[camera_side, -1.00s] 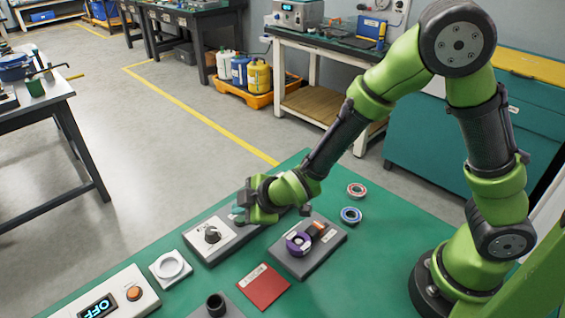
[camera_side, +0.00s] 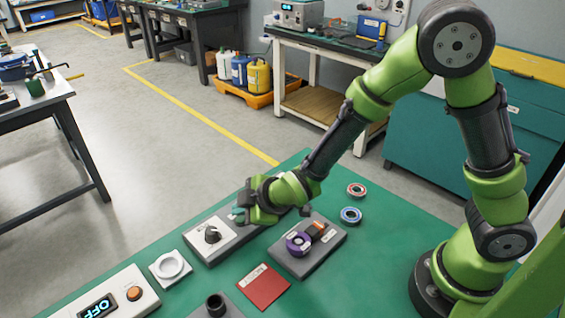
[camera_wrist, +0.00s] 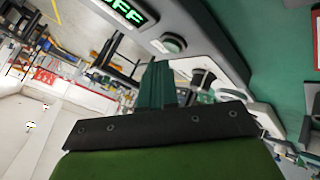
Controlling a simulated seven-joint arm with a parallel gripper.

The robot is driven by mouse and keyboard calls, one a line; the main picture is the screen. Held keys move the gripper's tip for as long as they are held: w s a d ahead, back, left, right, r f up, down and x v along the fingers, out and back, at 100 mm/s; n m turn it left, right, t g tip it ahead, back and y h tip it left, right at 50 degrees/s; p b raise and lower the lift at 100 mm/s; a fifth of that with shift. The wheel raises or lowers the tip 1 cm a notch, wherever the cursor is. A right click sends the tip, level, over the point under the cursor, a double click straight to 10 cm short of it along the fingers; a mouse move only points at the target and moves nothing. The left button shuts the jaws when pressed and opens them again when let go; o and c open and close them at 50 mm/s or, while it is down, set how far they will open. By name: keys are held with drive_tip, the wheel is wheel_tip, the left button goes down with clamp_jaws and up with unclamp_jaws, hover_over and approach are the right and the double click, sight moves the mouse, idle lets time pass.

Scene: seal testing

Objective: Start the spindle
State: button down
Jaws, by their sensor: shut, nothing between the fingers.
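A white control box (camera_side: 110,292) at the lower left in the side view has a lit display (camera_side: 97,306) reading OFF upside down and an orange button (camera_side: 133,293). Behind it, a grey box with a pale top (camera_side: 197,245) bears a black knob (camera_side: 212,234). My gripper (camera_side: 238,212) is shut and empty, just beyond the knob, over the far part of that box; contact cannot be told. The wrist view shows my teal fingers (camera_wrist: 158,85), a green OFF display (camera_wrist: 123,11) and a round button (camera_wrist: 172,43). Whether this is the same display is unclear.
A white round holder (camera_side: 170,267), a dark cylinder (camera_side: 216,304) and a red mat (camera_side: 264,287) lie nearby. A grey fixture (camera_side: 320,252) holds a purple ring (camera_side: 298,243).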

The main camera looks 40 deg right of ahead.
sight(243, 221)
drive_tip(key=shift+f, duration=0.35)
drive_tip(key=shift+f, duration=0.35)
idle(0.6)
drive_tip(key=shift+r, duration=0.8)
drive_tip(key=shift+r, duration=2.5)
